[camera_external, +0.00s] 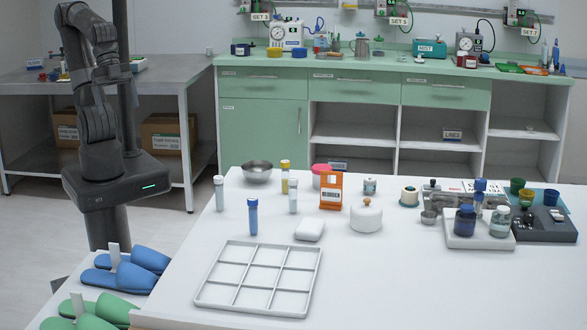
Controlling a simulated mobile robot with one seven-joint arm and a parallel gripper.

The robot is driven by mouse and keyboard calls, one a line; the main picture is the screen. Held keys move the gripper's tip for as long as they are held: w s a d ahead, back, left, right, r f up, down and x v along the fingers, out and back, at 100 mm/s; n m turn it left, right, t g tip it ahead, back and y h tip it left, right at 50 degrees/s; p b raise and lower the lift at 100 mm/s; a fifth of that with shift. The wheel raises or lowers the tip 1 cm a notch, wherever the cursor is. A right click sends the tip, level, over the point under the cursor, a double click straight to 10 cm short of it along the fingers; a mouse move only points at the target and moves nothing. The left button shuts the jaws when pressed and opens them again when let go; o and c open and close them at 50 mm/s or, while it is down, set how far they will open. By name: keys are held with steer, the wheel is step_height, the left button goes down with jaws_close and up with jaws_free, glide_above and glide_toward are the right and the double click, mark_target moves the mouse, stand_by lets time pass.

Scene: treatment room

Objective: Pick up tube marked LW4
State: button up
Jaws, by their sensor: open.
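Several upright tubes stand on the white table, and their markings are too small to read, so I cannot tell which is LW4. They are a pale, light-capped tube (219,194) at the left, a blue tube (253,217) near the tray, a yellow-capped tube (285,178) behind, and a pale tube (293,197) in the middle. A blue-capped tube (480,197) stands at the right, among the bottles. My gripper (112,75) is at the end of my folded arm, left of the table and far from all tubes. It looks empty; its fingers are hard to make out.
An empty compartment tray (258,243) lies at the table's front left. Bottles (465,219) crowd the right; the front middle is clear.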

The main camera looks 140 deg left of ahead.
steer(key=c, duration=0.8)
steer(key=n+g+y, duration=0.2)
steer(key=n, duration=0.3)
glide_above(256, 235)
steer(key=f, duration=2.4)
steer(key=shift+s+a+f, duration=0.1)
steer(key=shift+s+f, duration=0.1)
